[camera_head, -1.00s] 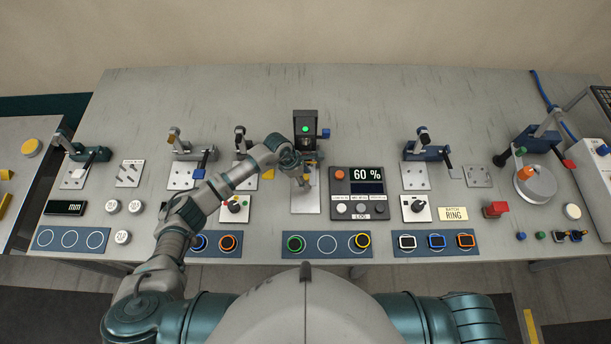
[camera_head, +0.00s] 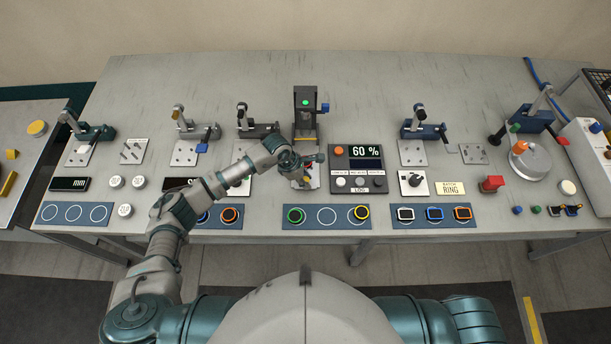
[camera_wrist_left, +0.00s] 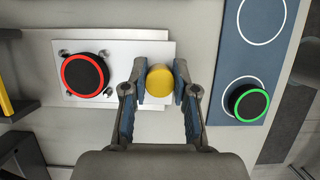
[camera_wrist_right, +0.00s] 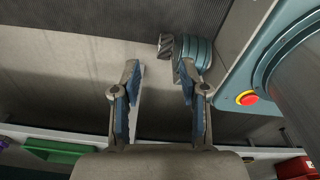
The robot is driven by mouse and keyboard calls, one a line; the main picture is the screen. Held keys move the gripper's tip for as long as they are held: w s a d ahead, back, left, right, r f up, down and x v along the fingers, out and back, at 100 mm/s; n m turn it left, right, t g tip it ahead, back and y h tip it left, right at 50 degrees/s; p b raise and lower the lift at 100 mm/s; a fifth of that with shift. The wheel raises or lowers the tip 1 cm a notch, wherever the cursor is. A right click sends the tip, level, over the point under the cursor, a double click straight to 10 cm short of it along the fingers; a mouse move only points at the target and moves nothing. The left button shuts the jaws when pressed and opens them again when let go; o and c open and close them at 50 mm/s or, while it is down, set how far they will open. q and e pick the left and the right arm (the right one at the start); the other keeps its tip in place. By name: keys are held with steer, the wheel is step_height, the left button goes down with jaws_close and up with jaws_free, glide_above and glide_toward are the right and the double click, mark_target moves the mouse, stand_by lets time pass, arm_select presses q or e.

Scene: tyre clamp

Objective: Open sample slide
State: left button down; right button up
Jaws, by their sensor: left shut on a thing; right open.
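The sample slide is a light plate (camera_wrist_left: 115,52) in the left wrist view, lying out in front of the dark station with the green light (camera_head: 306,115). A black disc with a red rim (camera_wrist_left: 85,75) sits on the slide. A round yellow knob (camera_wrist_left: 160,82) is at the slide's front end. My left gripper (camera_wrist_left: 160,88) is shut on this knob, with one finger on each side. In the head view my left gripper (camera_head: 304,182) partly hides the slide. My right gripper (camera_wrist_right: 158,75) is open and empty, away from the bench top.
The 60 % panel (camera_head: 358,168) stands just right of the slide. A blue tray with rings (camera_head: 326,216) lies in front of it, and a green-rimmed disc (camera_wrist_left: 249,101) is close by. Other clamp stations line both sides. The bench behind is clear.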

arm_select(q)
steer(key=shift+s+r, duration=0.25)
steer(key=shift+r, duration=0.1)
steer(key=shift+w+d, duration=0.1)
steer(key=shift+w, duration=0.15)
steer(key=c, duration=1.1)
jaws_free()
steer(key=shift+w+f, duration=0.25)
steer(key=shift+w, duration=0.15)
steer(key=shift+o, duration=1)
steer(key=shift+w+f, duration=0.1)
steer(key=shift+a+r, duration=0.25)
steer(key=shift+r, duration=0.05)
steer(key=v, duration=1.1)
steer(key=shift+a+r, duration=0.15)
steer(key=shift+a, duration=0.05)
arm_select(e)
steer(key=shift+w+a+r, duration=0.1)
steer(key=shift+w, duration=0.45)
